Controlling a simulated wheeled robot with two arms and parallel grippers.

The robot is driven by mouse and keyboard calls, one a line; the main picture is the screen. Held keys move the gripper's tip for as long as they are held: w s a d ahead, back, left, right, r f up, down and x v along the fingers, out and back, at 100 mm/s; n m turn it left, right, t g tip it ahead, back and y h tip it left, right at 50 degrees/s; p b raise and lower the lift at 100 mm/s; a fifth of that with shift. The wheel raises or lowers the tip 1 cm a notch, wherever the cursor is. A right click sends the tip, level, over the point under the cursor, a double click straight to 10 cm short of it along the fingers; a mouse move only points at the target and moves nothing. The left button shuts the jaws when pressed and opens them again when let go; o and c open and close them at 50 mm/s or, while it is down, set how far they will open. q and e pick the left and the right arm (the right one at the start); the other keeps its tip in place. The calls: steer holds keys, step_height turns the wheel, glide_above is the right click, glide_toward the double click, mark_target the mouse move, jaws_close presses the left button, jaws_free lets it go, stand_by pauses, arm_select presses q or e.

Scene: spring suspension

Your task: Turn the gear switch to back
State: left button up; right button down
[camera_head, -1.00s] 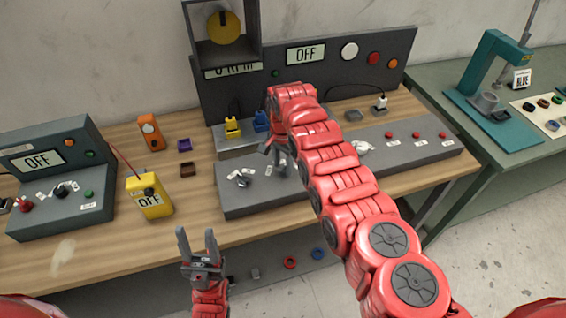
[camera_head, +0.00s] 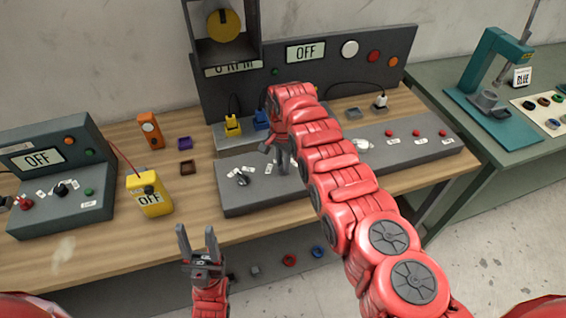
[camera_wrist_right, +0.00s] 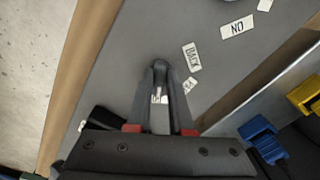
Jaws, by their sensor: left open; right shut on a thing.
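The gear switch (camera_wrist_right: 161,67) is a small dark knob on the grey control panel. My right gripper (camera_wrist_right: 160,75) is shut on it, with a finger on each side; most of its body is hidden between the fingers. A white BACK label (camera_wrist_right: 192,57) lies just right of the fingertips in the right wrist view, with another small label partly hidden below it. In the head view my right gripper (camera_head: 279,160) points down at the panel (camera_head: 262,203), and the switch is hard to make out there. My left gripper (camera_head: 200,250) is open and empty before the table's front edge.
Another small lever (camera_head: 242,180) stands left of my right gripper on the panel. Yellow (camera_head: 232,126) and blue (camera_head: 261,121) plugs sit behind. A display (camera_head: 305,54) reads OFF.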

steer(key=shift+n, duration=0.3)
steer(key=n+b, duration=0.3)
steer(key=shift+d+f, duration=0.1)
steer(key=shift+f, duration=0.15)
steer(key=n+b, duration=0.5)
steer(key=n, duration=0.1)
steer(key=shift+d+b, duration=0.1)
steer(key=shift+b, duration=0.3)
steer(key=n+b, duration=0.2)
steer(key=n, duration=0.1)
steer(key=shift+b, duration=0.4)
steer(key=shift+d+r+n+b, duration=0.15)
steer(key=shift+n+b, duration=0.25)
steer(key=shift+n, duration=0.8)
steer(key=n, duration=0.2)
steer(key=shift+r+n, duration=0.1)
steer(key=shift+n, duration=0.2)
steer(key=n, duration=0.3)
steer(key=shift+w, duration=0.1)
steer(key=shift+n, duration=1.6)
